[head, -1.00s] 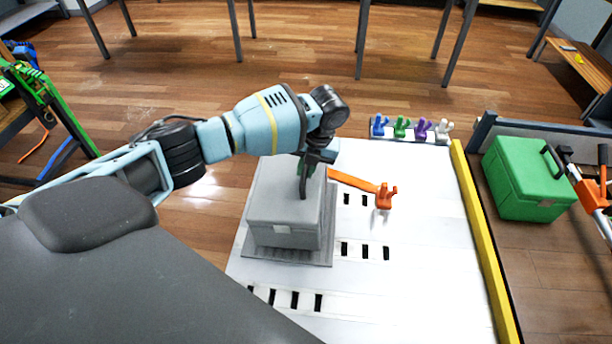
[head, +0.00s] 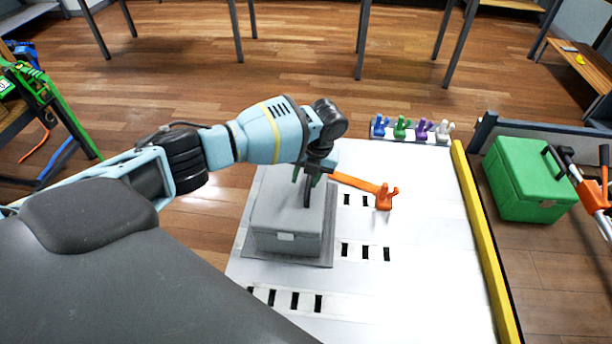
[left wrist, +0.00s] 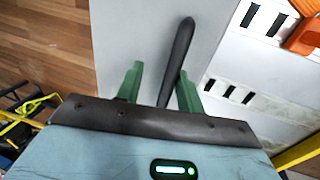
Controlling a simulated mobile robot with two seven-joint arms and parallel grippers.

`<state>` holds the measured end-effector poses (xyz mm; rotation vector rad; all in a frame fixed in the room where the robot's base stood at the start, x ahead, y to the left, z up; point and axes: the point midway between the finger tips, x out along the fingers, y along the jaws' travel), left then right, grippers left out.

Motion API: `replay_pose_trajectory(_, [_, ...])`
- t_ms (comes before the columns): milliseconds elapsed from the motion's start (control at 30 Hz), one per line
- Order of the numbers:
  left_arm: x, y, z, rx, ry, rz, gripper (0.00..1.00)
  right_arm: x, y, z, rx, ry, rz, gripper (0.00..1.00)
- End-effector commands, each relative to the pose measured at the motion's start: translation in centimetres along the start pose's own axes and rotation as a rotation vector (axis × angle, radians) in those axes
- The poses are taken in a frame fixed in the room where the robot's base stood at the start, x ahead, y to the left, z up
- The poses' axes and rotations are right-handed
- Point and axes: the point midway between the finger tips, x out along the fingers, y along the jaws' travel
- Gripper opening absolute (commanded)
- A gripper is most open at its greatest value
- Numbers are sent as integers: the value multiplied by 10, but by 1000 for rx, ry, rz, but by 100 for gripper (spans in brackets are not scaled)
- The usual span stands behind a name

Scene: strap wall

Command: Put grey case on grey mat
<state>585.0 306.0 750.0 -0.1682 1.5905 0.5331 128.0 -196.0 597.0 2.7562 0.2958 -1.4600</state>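The grey case (head: 285,215) sits upright on the grey mat (head: 285,258), whose rim shows along the front and right of it. The case has a dark handle on top. My left gripper (head: 306,180) is over the case at this handle. In the left wrist view, the green fingers of the left gripper (left wrist: 160,85) stand apart on either side of the handle (left wrist: 177,60), with a clear gap on the left side, and the handle lies close to the right finger. The mat's back part is hidden by the case. My right gripper is not in view.
The white slotted surface (head: 420,270) is mostly clear on the right. Several coloured hook pieces (head: 410,130) line the back. A yellow edge strip (head: 485,240) and a green case (head: 527,180) are further right.

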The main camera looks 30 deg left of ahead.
Motion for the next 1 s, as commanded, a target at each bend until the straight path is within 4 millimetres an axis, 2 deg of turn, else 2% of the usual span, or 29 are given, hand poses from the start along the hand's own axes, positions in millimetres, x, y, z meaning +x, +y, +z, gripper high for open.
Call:
replay_pose_trajectory(167, [-22, 0, 2, -1, -4, -4, 36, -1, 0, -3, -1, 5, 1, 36])
replay_pose_trajectory(400, [-70, 0, 1, 0, -5, -5, 36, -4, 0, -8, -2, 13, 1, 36])
replay_pose_trajectory(600, [-102, -1, 1, 0, -3, -5, 36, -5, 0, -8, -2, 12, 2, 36])
replay_pose_trajectory(800, [-118, -1, 0, 0, -1, -3, 36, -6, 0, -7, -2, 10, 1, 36])
replay_pose_trajectory(1000, [-120, 0, 0, 0, -1, -2, 36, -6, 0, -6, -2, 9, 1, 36])
